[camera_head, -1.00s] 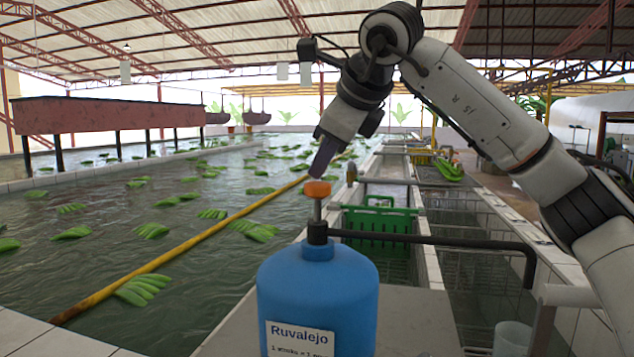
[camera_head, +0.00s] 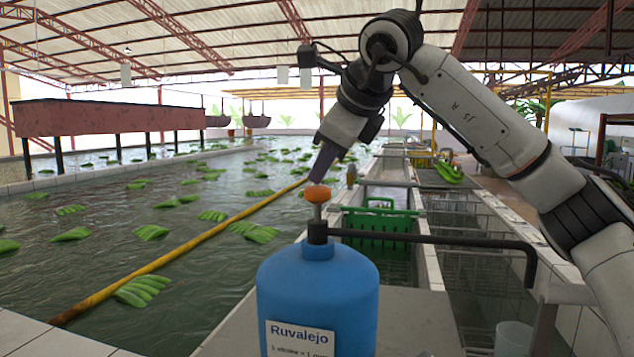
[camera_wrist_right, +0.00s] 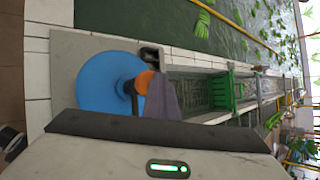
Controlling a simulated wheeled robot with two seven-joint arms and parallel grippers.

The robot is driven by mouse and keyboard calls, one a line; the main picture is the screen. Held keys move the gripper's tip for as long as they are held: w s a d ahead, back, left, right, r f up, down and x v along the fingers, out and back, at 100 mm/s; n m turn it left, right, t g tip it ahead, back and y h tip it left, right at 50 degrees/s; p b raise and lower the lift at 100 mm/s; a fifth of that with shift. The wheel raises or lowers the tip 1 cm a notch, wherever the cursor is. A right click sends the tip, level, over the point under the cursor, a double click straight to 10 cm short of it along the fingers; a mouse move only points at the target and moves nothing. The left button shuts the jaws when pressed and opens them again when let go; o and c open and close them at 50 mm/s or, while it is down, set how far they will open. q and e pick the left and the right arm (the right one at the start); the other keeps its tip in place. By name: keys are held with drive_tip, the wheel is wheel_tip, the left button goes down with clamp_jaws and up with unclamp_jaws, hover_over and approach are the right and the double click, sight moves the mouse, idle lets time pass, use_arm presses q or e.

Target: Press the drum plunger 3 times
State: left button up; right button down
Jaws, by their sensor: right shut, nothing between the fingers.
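The blue drum (camera_head: 318,290) stands upright on a grey surface, with a label reading "Ruvalejo". Its plunger has an orange cap (camera_head: 317,194) on a metal rod above a black collar, and some rod shows between cap and collar. A black spout runs from the collar to the right. My right gripper (camera_head: 317,180) is shut and empty, its fingertips pointing down at the orange cap, touching it or just above. In the right wrist view the fingers (camera_wrist_right: 162,98) overlap the orange cap (camera_wrist_right: 143,82) over the blue drum (camera_wrist_right: 98,84). My left gripper is not in view.
A green crate (camera_head: 380,225) stands in the trough behind the drum. A clear cup (camera_head: 512,338) is at the lower right, below the spout's end. A water pool with banana bunches (camera_head: 143,289) and a yellow pole (camera_head: 180,252) lies to the left.

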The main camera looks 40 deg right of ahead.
sight(322, 188)
drive_tip(key=shift+f+b, duration=0.7)
drive_tip(key=shift+f, duration=0.5)
idle(0.4)
drive_tip(key=shift+r, duration=0.1)
drive_tip(key=shift+r+p, duration=1.3)
drive_tip(key=shift+r, duration=0.2)
wheel_tip(322, 188, up, 6)
drive_tip(key=p, duration=0.5)
drive_tip(key=shift+p, duration=0.4)
idle(0.5)
idle(0.9)
